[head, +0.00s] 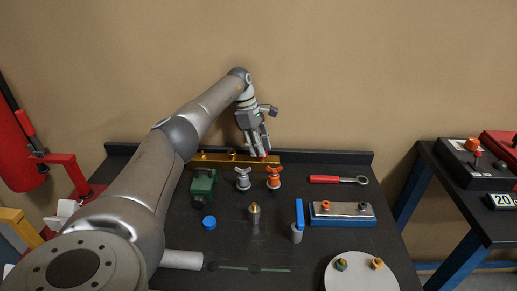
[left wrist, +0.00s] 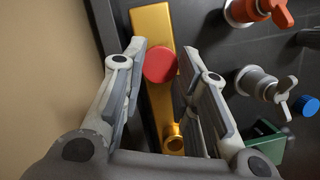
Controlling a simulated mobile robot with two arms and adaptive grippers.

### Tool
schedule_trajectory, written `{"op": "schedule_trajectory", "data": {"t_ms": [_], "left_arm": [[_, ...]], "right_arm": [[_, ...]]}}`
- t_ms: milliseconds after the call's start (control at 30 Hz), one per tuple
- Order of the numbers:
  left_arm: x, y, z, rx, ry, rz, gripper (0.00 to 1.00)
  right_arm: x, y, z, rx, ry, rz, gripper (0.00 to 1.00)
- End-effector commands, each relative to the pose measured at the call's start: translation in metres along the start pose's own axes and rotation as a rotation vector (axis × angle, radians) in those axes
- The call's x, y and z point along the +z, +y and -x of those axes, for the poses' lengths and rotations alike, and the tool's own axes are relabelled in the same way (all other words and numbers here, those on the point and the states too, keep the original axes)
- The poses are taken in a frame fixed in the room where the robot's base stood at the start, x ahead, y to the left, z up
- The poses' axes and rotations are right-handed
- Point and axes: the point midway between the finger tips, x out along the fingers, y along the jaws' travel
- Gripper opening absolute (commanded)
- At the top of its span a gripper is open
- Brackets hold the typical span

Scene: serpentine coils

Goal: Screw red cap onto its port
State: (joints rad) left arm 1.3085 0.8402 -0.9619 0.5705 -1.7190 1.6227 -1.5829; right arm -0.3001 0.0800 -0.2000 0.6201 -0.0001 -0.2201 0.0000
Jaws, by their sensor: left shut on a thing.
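The red cap (left wrist: 160,65) is a round disc between the fingertips of my left gripper (left wrist: 165,63) in the left wrist view. In the head view, only a small red bit of the cap (head: 263,156) shows below the fingers of my left gripper (head: 257,150), which is shut on it. The cap is over the brass bar (head: 205,163) at the back of the table. In the left wrist view, the brass bar (left wrist: 152,22) runs beneath the cap, with an open brass port (left wrist: 174,138) nearer the wrist. The cap hides what is under it; I cannot tell whether it touches a port.
An orange-handled valve (head: 274,178) and a grey-handled valve (head: 243,179) stand just in front of the bar. A green block (head: 203,186), a blue cap (head: 209,222), a brass-tipped post (head: 254,213) and a red-handled wrench (head: 330,179) are around. A raised edge (head: 330,157) runs behind.

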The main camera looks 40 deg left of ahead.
Motion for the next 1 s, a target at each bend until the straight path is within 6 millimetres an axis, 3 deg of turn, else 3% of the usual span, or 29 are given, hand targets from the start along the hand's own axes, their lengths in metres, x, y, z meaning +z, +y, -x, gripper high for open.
{"op": "schedule_trajectory", "data": {"t_ms": [33,300,733,1000], "left_arm": [[0.009,-0.007,-0.010,-0.039,-0.011,-0.017,0.00],[0.009,-0.006,-0.011,-0.042,-0.012,-0.026,0.00],[0.008,-0.005,-0.012,-0.098,-0.016,-0.217,0.00],[0.009,-0.006,-0.009,-0.112,-0.017,-0.263,0.00]], "right_arm": [[0.000,0.000,-0.001,0.000,0.000,0.000,0.40],[0.000,0.000,-0.002,0.000,0.000,0.000,0.40],[0.002,-0.001,-0.025,0.000,0.000,0.000,0.40],[0.003,-0.001,-0.029,0.000,0.000,0.000,0.40]]}}
